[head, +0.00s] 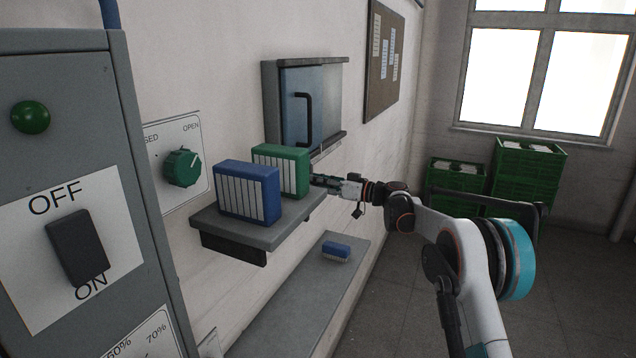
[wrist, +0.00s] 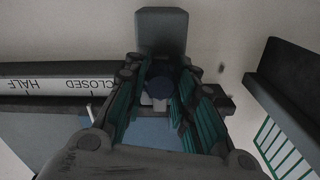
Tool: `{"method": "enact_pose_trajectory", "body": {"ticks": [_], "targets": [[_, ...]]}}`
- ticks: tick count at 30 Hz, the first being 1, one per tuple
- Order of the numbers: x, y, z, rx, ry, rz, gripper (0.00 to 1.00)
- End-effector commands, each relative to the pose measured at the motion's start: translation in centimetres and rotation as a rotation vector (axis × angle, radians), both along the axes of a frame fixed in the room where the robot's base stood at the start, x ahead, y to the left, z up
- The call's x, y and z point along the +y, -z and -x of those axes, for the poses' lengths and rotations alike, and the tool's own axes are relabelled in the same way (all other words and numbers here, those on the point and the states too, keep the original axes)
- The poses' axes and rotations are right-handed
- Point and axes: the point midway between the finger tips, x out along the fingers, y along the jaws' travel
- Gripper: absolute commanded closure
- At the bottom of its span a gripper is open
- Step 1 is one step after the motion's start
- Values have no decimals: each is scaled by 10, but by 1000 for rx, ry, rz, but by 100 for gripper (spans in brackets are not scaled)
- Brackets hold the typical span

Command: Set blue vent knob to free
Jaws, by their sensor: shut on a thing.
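My gripper (wrist: 155,105) fills the middle of the wrist view, its two green-padded fingers close around a small dark blue round part (wrist: 161,88), which appears to be the vent knob. A grey upright tab (wrist: 161,32) shows beyond it. A white label strip (wrist: 60,85) to the left reads HALF and CLOSED upside down; no FREE mark shows. In the head view my gripper (head: 326,181) reaches toward the wall just right of the green filter box, and the knob cannot be made out there.
A green filter box (head: 292,171) and a blue one (head: 247,191) stand on a grey wall shelf (head: 225,226). A wall cabinet (head: 327,105) hangs above. A green dial (head: 182,168) is at left. A blue brush (head: 336,251) lies on the low ledge (head: 315,288).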

Motion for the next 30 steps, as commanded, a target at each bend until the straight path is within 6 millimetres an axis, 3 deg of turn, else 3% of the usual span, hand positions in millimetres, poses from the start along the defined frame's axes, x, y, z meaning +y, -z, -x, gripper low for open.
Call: {"method": "enact_pose_trajectory", "body": {"ticks": [3,12,13,15,26,30], "targets": [[0,14,0,1,1,0,100],[0,15,0,1,-1,3,100],[0,15,0,1,-1,4,71],[0,15,0,1,-1,3,55],[-1,13,0,0,1,1,54],[-13,12,4,0,1,0,54]]}}
